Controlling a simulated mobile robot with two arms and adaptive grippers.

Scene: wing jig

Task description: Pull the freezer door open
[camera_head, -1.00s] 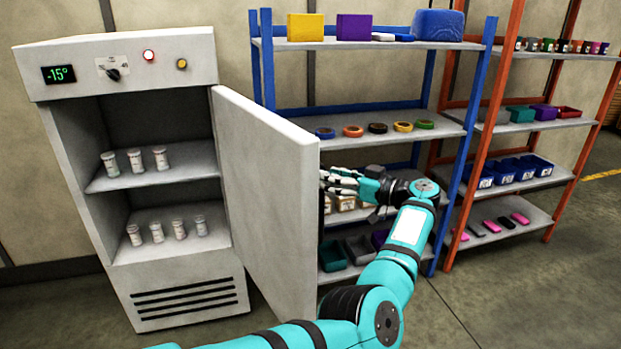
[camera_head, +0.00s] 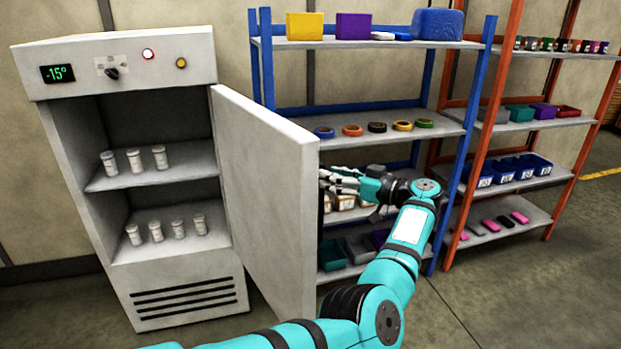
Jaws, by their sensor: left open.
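The freezer (camera_head: 185,290) stands at the left, a white cabinet with a display reading -15°. Its door (camera_head: 268,190) is swung wide open, hinged on the right side, and stands out toward me. The inside is in plain view, with two shelves of white jars (camera_head: 134,160). My left gripper (camera_head: 335,181) is at the right of the door, by the door's outer face near its free edge. Its fingers are apart. Whether they touch the door or a handle is hidden. My right gripper is not in view.
A blue shelf rack (camera_head: 390,112) with tape rolls and bins stands behind my left gripper. An orange rack (camera_head: 490,128) with bins stands further right. Open floor (camera_head: 530,290) lies at the lower right.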

